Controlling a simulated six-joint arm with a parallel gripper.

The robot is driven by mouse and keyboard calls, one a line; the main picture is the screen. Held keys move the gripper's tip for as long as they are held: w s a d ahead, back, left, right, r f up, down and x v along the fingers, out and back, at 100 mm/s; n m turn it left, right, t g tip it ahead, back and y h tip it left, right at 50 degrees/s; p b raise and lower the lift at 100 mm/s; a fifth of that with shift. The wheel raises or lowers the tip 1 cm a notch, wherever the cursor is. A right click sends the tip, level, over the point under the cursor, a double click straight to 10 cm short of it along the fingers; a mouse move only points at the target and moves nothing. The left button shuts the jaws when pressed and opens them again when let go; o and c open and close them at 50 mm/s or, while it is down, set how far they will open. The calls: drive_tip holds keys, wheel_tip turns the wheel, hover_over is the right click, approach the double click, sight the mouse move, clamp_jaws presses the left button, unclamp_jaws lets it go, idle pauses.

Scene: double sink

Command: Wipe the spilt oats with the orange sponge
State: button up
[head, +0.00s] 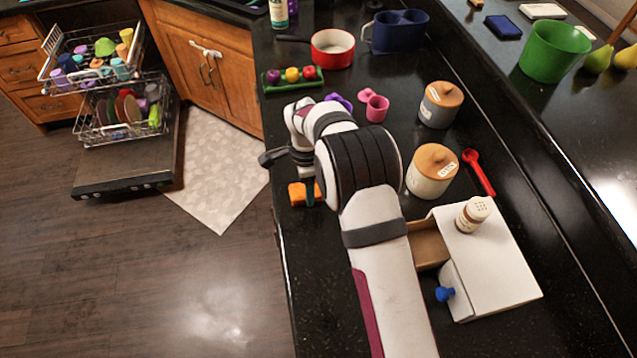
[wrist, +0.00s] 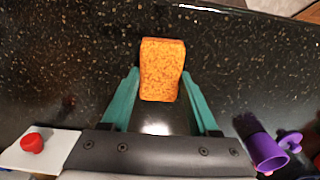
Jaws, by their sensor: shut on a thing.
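The orange sponge (head: 297,194) is at the left edge of the black counter in the head view. In the wrist view the sponge (wrist: 161,70) sits between the two teal fingertips. My gripper (wrist: 160,76) is shut on it, with its far end sticking out past the tips. In the head view my arm hides most of my gripper (head: 309,190). I cannot make out the spilt oats for certain: pale flecks (wrist: 75,50) show on the counter in the wrist view, but they look like the stone's own speckle.
A green tray of fruit (head: 291,87), a red pan (head: 332,61) and a pink cup (head: 377,108) stand beyond my arm. Lidded jars (head: 432,183), a red spoon (head: 480,174) and a white box with an open drawer (head: 490,262) are to its right. The counter edge is close by.

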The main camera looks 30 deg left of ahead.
drive_tip(key=shift+r, duration=4.05)
drive_tip(key=w+d+r+n, duration=0.2)
drive_tip(key=w+d+r, duration=0.35)
drive_tip(key=d, duration=0.35)
drive_tip(key=s+d+r+n, duration=0.1)
drive_tip(key=d+r, duration=0.3)
drive_tip(key=d, duration=0.5)
drive_tip(key=s+d+r+n, duration=0.1)
drive_tip(key=d+r+n, duration=0.2)
drive_tip(key=d, duration=0.7)
drive_tip(key=s+d+r+n, duration=0.2)
drive_tip(key=d+r, duration=0.5)
drive_tip(key=d, duration=0.2)
drive_tip(key=shift+d+n, duration=0.35)
drive_tip(key=shift+n, duration=0.05)
drive_tip(key=shift+s+r, duration=0.1)
